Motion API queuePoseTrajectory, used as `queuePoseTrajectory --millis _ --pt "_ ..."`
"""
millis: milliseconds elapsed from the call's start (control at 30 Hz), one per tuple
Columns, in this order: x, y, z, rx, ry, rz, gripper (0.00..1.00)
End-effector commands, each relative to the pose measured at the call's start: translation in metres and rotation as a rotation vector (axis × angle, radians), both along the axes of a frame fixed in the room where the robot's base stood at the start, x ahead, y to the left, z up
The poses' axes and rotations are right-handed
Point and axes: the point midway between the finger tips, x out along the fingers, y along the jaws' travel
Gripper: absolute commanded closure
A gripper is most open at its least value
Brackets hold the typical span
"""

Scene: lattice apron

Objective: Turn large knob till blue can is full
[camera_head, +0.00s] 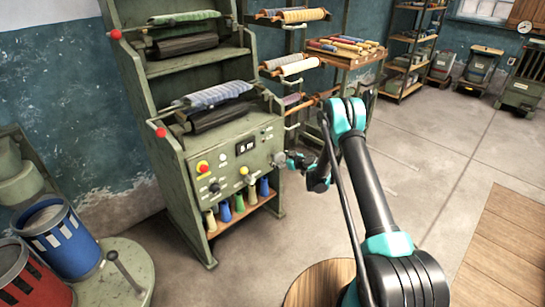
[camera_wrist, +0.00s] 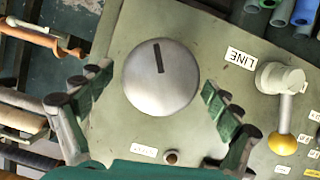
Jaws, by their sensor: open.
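The large knob (camera_wrist: 160,90) is a round grey dial on the green panel, with a dark pointer mark toward the top of the wrist view. In the head view the knob (camera_head: 280,158) is at the machine's right edge. My gripper (camera_wrist: 157,82) is open, with one finger on each side of the knob and a visible gap to it. In the head view my gripper (camera_head: 299,163) is small beside the knob. The blue can (camera_head: 74,247), with white markings, stands at lower left. Pale material shows inside it; its exact level is hard to tell.
A red can (camera_head: 40,284) stands beside the blue can on a round platform (camera_head: 128,272). The floor (camera_head: 440,150) at right is open.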

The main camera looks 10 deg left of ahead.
Motion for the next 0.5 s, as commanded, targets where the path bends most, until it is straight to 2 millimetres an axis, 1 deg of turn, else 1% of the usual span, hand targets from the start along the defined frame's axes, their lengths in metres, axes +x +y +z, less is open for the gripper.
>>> queuePoseTrajectory --millis 400,467,500 --pt "0.0004 -0.0015 -0.0033 0.000 0.000 0.000 0.09" --pt "0.0004 -0.0015 -0.0033 0.000 0.000 0.000 0.16" --pt "0.0004 -0.0015 -0.0032 0.000 0.000 0.000 0.20"
